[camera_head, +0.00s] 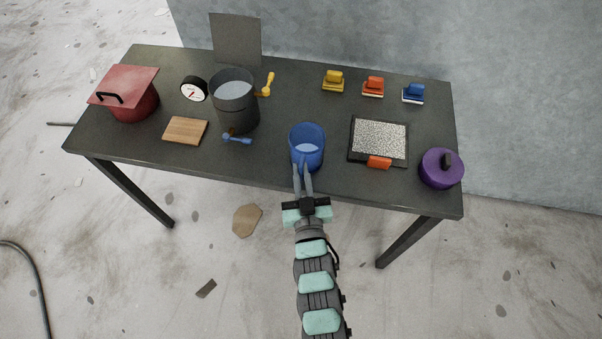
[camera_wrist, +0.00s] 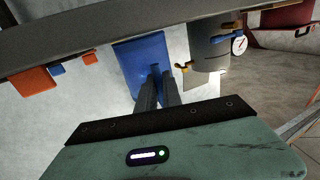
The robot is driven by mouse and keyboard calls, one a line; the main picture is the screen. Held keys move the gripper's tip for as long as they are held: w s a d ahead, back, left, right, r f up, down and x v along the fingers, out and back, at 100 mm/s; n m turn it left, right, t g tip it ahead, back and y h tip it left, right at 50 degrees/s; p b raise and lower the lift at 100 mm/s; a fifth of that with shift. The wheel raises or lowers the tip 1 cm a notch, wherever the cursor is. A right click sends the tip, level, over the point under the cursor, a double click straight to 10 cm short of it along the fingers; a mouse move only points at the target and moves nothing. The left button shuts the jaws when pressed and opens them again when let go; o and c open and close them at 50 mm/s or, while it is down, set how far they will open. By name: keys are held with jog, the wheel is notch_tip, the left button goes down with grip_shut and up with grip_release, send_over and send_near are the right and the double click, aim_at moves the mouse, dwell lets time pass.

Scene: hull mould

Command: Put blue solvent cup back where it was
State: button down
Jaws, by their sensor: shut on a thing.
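The blue solvent cup (camera_head: 308,158) is near the front edge of the dark table, right of the middle, with pale liquid inside. It looks upright. My gripper (camera_head: 303,172) reaches in from the front and is shut on the near side of the cup. In the wrist view, which is upside down, the cup (camera_wrist: 140,60) is at the fingertips of my gripper (camera_wrist: 158,82). The table edge lies by the cup's base there, and I cannot tell whether the base touches the tabletop.
Left of the cup are a grey pot (camera_head: 236,112) of liquid, a blue-handled tap or tool (camera_head: 238,139), a wooden board (camera_head: 185,130) and a red lidded pot (camera_head: 133,104). Right are a speckled tray (camera_head: 353,150), an orange block (camera_head: 379,163) and a purple lidded pot (camera_head: 441,172). Several coloured blocks (camera_head: 373,87) stand behind.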

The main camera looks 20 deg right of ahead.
jog(key=shift+f, duration=0.15)
jog(key=c, duration=1.5)
grip_release()
